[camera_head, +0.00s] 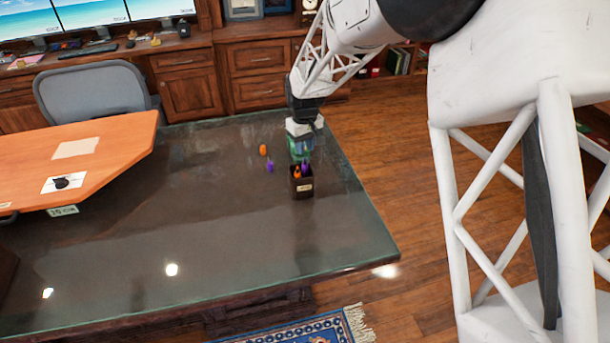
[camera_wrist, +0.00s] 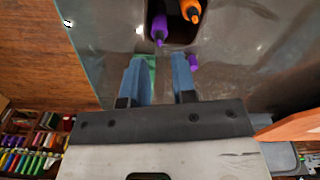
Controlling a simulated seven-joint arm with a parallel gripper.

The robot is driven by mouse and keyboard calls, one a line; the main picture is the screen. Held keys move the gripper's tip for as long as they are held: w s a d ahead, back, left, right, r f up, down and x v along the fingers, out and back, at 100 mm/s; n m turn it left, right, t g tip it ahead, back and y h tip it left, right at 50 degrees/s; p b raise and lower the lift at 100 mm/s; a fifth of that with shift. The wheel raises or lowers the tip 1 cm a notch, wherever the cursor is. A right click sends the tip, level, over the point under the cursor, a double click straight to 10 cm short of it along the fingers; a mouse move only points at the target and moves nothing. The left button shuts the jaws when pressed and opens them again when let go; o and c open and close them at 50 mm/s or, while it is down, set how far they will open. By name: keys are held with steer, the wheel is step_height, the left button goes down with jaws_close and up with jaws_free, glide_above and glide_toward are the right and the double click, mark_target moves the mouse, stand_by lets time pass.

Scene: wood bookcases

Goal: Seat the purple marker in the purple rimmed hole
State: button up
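A dark square cup (camera_head: 302,188) stands on the glass-topped desk and holds a purple marker (camera_head: 305,167) and an orange marker (camera_head: 296,172). The wrist view shows the purple marker (camera_wrist: 159,28) and the orange marker (camera_wrist: 190,10) at its top edge. My gripper (camera_head: 301,155) is just behind the cup in the head view. A small purple object (camera_head: 269,167) lies left of the cup and also shows in the wrist view (camera_wrist: 193,62). I cannot make out a purple rimmed hole.
A small orange object (camera_head: 263,150) is on the desk behind the purple one. An orange wood desktop (camera_head: 110,150) with papers is at the left, beside a grey chair (camera_head: 90,95). The front and middle of the glass desk (camera_head: 200,230) are clear.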

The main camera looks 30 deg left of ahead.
steer(key=shift+f, duration=0.1)
glide_above(305, 173)
steer(key=shift+w+a+f, duration=0.1)
steer(key=shift+w+f, duration=0.1)
steer(key=shift+f, duration=1.1)
steer(key=shift+w+a+f, duration=0.1)
steer(key=shift+w+f, duration=0.1)
steer(key=shift+f, duration=1.05)
steer(key=shift+c, duration=0.3)
jaws_close()
